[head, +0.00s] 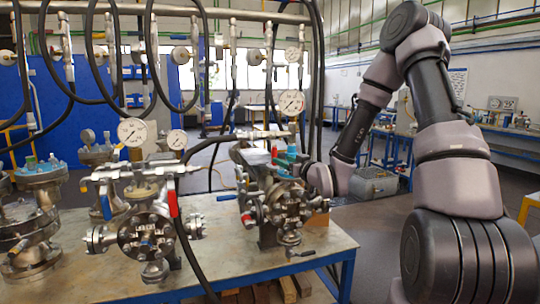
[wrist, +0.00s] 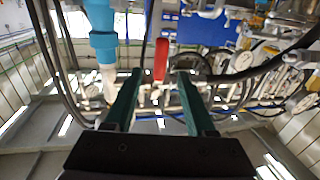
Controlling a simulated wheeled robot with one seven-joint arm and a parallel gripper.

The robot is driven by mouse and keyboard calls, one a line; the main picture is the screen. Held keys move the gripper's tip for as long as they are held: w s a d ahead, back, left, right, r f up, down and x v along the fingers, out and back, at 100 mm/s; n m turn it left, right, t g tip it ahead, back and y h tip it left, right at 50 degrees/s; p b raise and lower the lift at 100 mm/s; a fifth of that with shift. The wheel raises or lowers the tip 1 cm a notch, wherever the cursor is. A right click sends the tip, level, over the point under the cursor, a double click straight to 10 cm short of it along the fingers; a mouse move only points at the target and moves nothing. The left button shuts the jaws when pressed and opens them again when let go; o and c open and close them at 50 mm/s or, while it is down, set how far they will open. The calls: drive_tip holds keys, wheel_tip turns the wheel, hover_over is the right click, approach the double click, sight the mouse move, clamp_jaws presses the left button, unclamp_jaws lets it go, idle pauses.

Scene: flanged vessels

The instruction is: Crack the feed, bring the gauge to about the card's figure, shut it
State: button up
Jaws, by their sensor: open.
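My gripper (wrist: 160,76) is open in the wrist view, its two green fingers apart. A red lever handle (wrist: 161,58) shows in the gap between the fingertips; I cannot tell whether it lies between them or beyond. In the head view my arm reaches down to the right flanged vessel (head: 287,208), and the fingers are hard to make out there. A dial gauge (head: 291,102) stands above this vessel. The left vessel (head: 145,238) has a larger gauge (head: 131,131), a smaller gauge (head: 177,139) and a red lever (head: 172,197). I cannot pick out a readable card.
The vessels stand on a metal bench (head: 215,240) with a blue frame. Black hoses hang from a pipe rack behind, and one hose (head: 188,250) crosses the bench front. A blue fitting (wrist: 103,45) is close by the left finger in the wrist view. More flanged fittings (head: 35,215) stand at left.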

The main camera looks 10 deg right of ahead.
sight(274, 150)
drive_tip(key=x, duration=1)
drive_tip(key=shift+w, duration=0.3)
drive_tip(key=shift+a, duration=0.1)
clamp_jaws()
idle(0.9)
